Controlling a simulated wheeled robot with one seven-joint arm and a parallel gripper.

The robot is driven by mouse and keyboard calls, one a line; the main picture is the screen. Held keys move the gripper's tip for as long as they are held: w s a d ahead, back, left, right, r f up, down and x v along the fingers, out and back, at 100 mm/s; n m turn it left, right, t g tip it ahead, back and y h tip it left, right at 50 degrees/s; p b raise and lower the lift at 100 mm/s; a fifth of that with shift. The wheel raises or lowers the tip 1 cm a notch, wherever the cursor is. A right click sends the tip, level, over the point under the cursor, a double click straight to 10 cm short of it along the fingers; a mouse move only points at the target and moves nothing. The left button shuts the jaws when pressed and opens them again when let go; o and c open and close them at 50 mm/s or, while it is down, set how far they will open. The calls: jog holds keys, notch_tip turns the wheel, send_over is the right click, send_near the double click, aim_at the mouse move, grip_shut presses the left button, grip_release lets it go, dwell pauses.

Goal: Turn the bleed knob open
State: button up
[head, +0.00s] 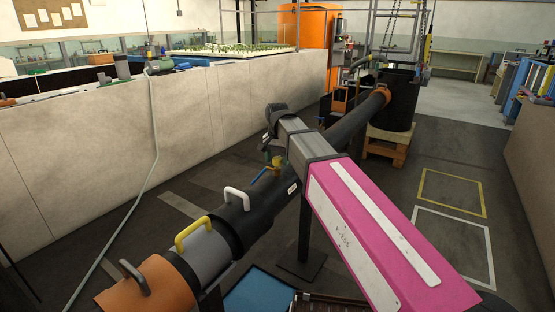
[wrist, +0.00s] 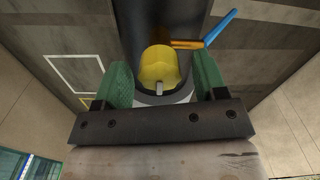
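In the wrist view the yellow bleed knob (wrist: 158,66) sits on a dark pipe, with a small pale stub in front of it. My gripper (wrist: 160,82) has green fingers, one on each side of the knob. The fingers look apart from it, with a narrow gap on both sides. In the head view my gripper (head: 268,150) is mostly hidden behind my arm, low over the pipe. A small yellowish part of the knob (head: 277,162) seems to show there.
A blue lever (wrist: 219,28) on a brass stem stands just beyond the right finger; it also shows in the head view (head: 260,175). The pipe carries white (head: 237,196) and yellow (head: 192,231) handles. A long pale wall (head: 180,120) runs on the left. Floor at right is clear.

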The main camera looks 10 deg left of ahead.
aim_at(278, 158)
notch_tip(278, 158, up, 11)
dwell(0.8)
jog(key=shift+f, duration=0.1)
